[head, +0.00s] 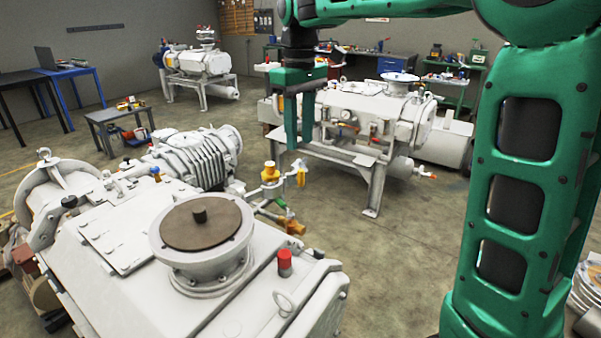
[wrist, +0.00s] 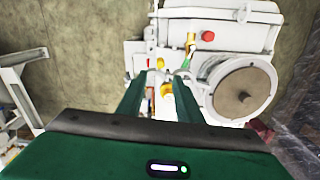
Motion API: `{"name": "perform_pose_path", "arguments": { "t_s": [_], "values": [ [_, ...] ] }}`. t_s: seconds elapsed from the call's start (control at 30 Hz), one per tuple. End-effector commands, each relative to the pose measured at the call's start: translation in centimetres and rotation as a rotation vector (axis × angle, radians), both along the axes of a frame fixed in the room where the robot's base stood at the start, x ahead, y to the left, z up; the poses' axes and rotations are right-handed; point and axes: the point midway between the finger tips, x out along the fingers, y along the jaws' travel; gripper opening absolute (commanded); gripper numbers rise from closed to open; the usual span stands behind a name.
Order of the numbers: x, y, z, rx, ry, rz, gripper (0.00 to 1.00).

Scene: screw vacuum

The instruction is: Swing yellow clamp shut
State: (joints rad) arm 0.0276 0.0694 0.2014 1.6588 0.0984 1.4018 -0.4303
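My gripper (head: 300,143) points down in the head view, above yellow fittings on the pipework beside the near white vacuum pump (head: 120,270). In the wrist view, its two green fingers (wrist: 158,80) stand apart with a gap between them. A yellow piece (wrist: 166,89) shows in that gap, beyond the fingers; I cannot tell whether they touch it. In the head view, a yellow upright piece (head: 301,175) is just below the fingertips, and a yellow-topped fitting (head: 270,172) is to its left. I cannot tell which is the clamp or how far open it stands.
The near pump has a round brown-covered flange (head: 200,222) and a red cap (head: 285,258). A second white pump on a stand (head: 372,190) is behind my gripper. A grey side table (head: 118,113) is at the left. Open floor (head: 420,240) lies at the right centre.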

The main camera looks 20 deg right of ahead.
Motion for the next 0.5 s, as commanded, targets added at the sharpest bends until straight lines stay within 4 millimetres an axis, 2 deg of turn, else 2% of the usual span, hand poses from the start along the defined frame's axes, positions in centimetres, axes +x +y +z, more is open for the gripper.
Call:
{"name": "perform_pose_path", "arguments": {
  "t_s": [0.5],
  "values": [
    [-0.1,-0.3,-8.2,0.001,0.003,-0.006,0.33]
  ]
}}
